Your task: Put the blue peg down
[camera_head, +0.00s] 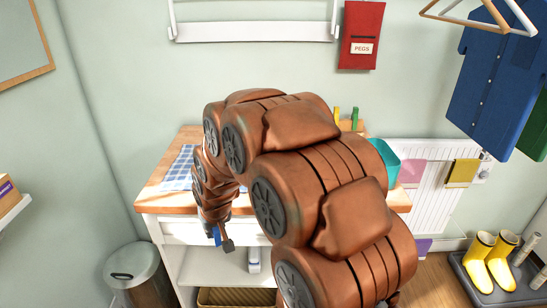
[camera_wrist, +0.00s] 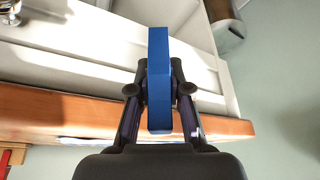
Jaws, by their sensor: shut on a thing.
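The blue peg (camera_wrist: 158,60) is between the two fingers of my gripper (camera_wrist: 159,92) in the wrist view. It is a flat, long bar that sticks out past the fingertips. In the head view a small blue part of the peg (camera_head: 217,236) shows at my gripper (camera_head: 224,240). The gripper points down by the front of the wood-topped white unit, and the peg appears clear of any surface. A yellow peg (camera_head: 337,113) and a green peg (camera_head: 355,116) stand upright at a wooden block (camera_head: 347,126) at the back of the worktop, partly hidden by my arm.
The wooden worktop (camera_head: 160,202) holds a blue checked cloth (camera_head: 180,170) and a teal container (camera_head: 384,158). My arm covers much of its middle. A red bag marked PEGS (camera_head: 362,25) hangs on the wall. A grey bin (camera_head: 133,270) stands left of the unit.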

